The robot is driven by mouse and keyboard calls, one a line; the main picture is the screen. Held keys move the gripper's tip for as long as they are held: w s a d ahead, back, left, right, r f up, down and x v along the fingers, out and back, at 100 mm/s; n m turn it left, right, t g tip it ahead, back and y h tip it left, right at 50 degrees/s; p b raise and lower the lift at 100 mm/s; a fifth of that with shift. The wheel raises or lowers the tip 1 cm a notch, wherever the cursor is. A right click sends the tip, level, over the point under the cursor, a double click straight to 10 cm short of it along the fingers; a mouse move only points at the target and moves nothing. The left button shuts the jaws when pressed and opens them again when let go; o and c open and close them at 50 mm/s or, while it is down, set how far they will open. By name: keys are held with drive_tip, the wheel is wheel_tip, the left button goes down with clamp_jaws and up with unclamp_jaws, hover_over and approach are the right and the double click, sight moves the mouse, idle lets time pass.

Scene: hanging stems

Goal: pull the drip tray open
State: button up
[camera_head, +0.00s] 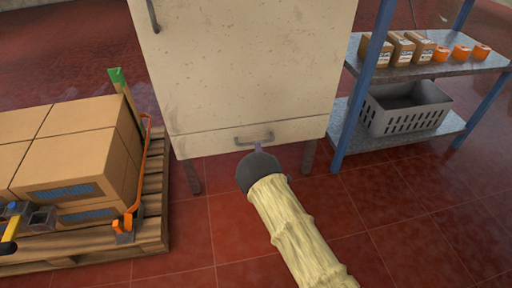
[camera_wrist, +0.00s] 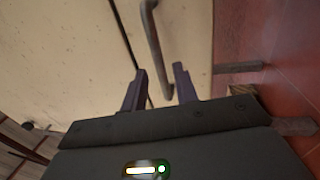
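The drip tray (camera_head: 200,143) is the low cream panel along the bottom of a cream cabinet (camera_head: 245,70). It looks closed, its front in line with the cabinet. Its grey bar handle (camera_head: 254,138) is at the middle of the panel. In the wrist view the tray front (camera_wrist: 192,35) and the handle (camera_wrist: 158,45) are close. My gripper (camera_wrist: 161,70) is open, and the handle appears between its two dark fingers. Whether they touch it I cannot tell. In the head view my gripper (camera_head: 258,148) is mostly hidden behind my wrist, just in front of the handle.
A pallet (camera_head: 155,205) with cardboard boxes (camera_head: 80,160) and an orange-handled tool stands on the left. A blue-legged shelf (camera_head: 435,68) with small boxes, orange items and a grey crate (camera_head: 405,118) is on the right. The red tiled floor in front is clear.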

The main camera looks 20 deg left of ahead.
drive_tip(key=b+x, duration=0.1)
drive_tip(key=x, duration=0.3)
drive_tip(key=shift+f, duration=0.15)
drive_tip(key=shift+w+a+b, duration=0.15)
drive_tip(key=shift+a+b, duration=0.15)
drive_tip(key=shift+d+r, duration=0.1)
drive_tip(key=shift+r, duration=0.1)
clamp_jaws()
